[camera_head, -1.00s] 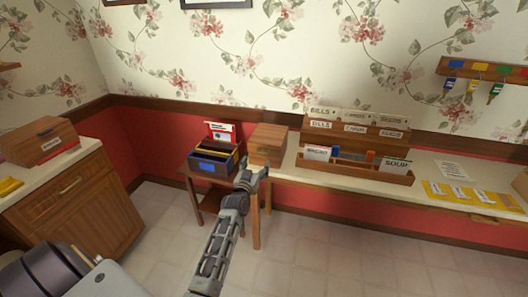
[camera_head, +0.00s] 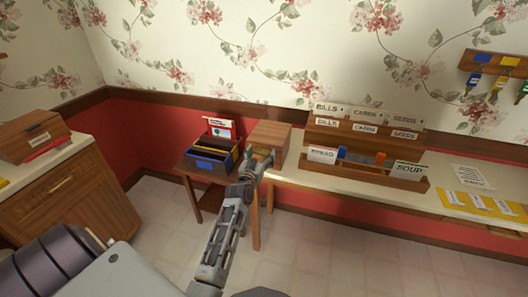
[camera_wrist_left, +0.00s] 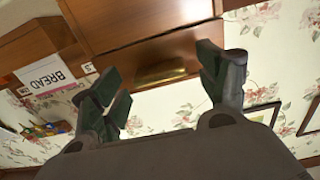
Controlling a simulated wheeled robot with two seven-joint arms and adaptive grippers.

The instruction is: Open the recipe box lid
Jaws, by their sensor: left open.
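A closed wooden box (camera_head: 270,135), which I take for the recipe box, stands at the left end of the long counter. In the left wrist view its wooden front (camera_wrist_left: 125,20) shows a seam and a brass handle (camera_wrist_left: 160,72). My left gripper (camera_head: 260,160) is in front of the box in the head view and hides part of its front. In the left wrist view the gripper (camera_wrist_left: 165,85) is open, with its fingers apart on either side of the handle. I cannot tell if they touch the box. My right gripper is not in view.
A dark file box (camera_head: 203,173) with folders stands on a small table to the left. A tiered card rack (camera_head: 365,176) stands right of the wooden box. Another wooden box (camera_head: 25,146) sits on the left cabinet. Yellow envelopes (camera_head: 475,203) lie on the right counter.

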